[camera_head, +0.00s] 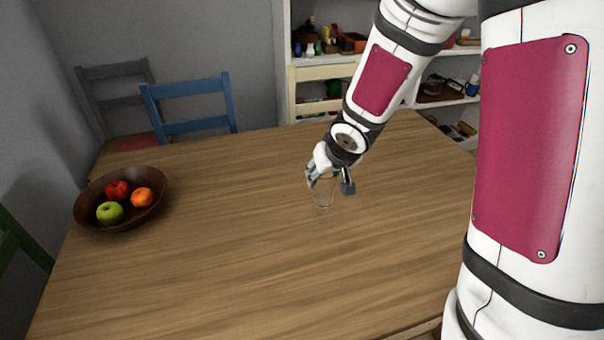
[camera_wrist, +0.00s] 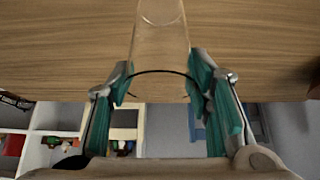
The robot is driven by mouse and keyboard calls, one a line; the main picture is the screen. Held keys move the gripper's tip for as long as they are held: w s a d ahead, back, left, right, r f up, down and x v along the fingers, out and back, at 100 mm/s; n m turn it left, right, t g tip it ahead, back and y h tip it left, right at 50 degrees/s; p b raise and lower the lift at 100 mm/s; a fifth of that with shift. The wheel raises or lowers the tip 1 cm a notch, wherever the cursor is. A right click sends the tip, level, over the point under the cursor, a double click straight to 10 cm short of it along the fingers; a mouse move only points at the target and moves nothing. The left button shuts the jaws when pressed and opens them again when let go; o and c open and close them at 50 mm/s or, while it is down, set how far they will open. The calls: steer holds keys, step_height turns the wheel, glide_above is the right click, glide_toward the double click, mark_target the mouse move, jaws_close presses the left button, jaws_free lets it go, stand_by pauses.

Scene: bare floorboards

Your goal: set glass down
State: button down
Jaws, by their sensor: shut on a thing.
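A clear drinking glass (camera_head: 323,198) is under my gripper (camera_head: 330,182) in the head view, over the middle of the wooden table (camera_head: 230,250). The glass (camera_wrist: 160,45) also shows in the wrist view, between the two teal-padded fingers of my gripper (camera_wrist: 160,85). The fingers are shut on its sides. The glass looks about upright and empty. Whether its base touches the tabletop or hangs a little above it, I cannot tell.
A dark wooden bowl (camera_head: 90,222) with a red apple, a green apple and an orange stands at the table's left. A blue chair (camera_head: 190,100) and a grey chair (camera_head: 112,75) stand behind. Shelves (camera_head: 340,60) hold small items at the back. The tabletop around the glass is clear.

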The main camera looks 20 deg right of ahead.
steer(key=w+a+f+b, duration=0.1)
steer(key=w+a+f, duration=0.2)
steer(key=w, duration=0.5)
steer(key=shift+w+a+f, duration=0.15)
steer(key=shift+w+f, duration=0.05)
steer(key=shift+f, duration=0.45)
steer(key=shift+f+b, duration=0.1)
steer(key=shift+b, duration=0.25)
steer(key=c, duration=0.8)
jaws_free()
steer(key=p+v, duration=0.5)
steer(key=v, duration=0.7)
steer(key=shift+s+r, duration=0.1)
steer(key=shift+r, duration=0.1)
